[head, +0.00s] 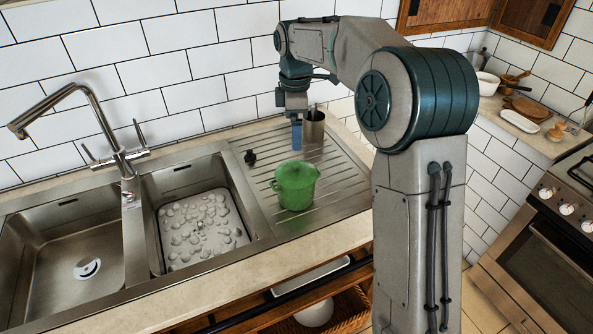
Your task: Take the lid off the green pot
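The green pot (295,187) stands upright on the ribbed steel drainboard, right of the sink bowls. Its top looks covered by a green lid (295,170) of the same colour, with a small handle at the pot's right side. My gripper (297,146) points down just above and behind the pot, with a gap in the picture between its blue fingertips and the lid. The fingers overlap from this angle, so their opening does not show. I see nothing held in it.
A small dark object (250,157) is left of the pot. The tap (95,120) and two sink bowls lie to the left. Drainboard (345,178) right of the pot is clear.

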